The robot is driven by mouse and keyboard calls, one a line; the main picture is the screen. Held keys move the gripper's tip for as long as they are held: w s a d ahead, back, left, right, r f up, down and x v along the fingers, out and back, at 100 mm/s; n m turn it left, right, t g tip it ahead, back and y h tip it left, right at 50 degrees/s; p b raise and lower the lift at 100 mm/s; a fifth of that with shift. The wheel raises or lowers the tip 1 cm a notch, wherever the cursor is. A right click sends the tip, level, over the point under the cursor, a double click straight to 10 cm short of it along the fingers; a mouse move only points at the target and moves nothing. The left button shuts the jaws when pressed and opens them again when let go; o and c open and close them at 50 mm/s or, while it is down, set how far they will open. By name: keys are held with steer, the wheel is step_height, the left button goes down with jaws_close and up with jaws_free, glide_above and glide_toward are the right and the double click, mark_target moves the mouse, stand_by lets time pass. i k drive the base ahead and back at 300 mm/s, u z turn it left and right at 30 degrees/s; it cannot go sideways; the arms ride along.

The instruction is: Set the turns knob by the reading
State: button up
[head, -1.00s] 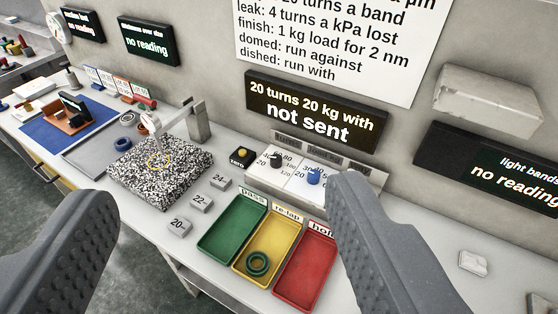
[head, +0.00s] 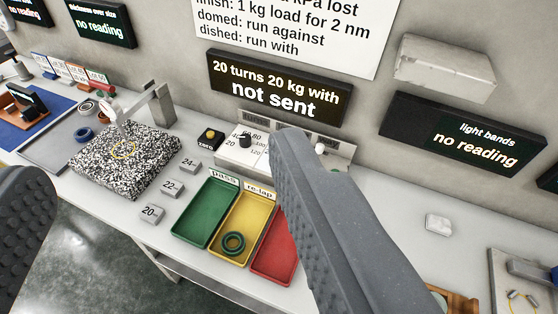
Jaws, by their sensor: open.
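The black turns knob (head: 245,141) stands on a white dial panel (head: 232,157) with numbers around it; which number it points at is too small to tell. The panel's other dials are largely covered by my right finger, and a white knob (head: 320,148) shows just beyond it. The display (head: 278,92) above reads "20 turns 20 kg with not sent". My gripper (head: 163,160) is open and empty, its fingers wide apart in the foreground. The right finger's tip lies just right of the turns knob in the picture; whether they touch cannot be told.
A yellow-topped zero button (head: 209,138) sits left of the panel. Green (head: 205,213), yellow (head: 240,250) and red trays lie in front, a green ring (head: 233,243) in the yellow one. A speckled plate (head: 120,165) and several grey blocks stand left. A "light bands" display reads "no reading".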

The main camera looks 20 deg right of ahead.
mark_target(245, 140)
steer(key=k, duration=0.65)
steer(key=u, duration=0.5)
steer(key=i, duration=1.85)
steer(key=z, duration=0.55)
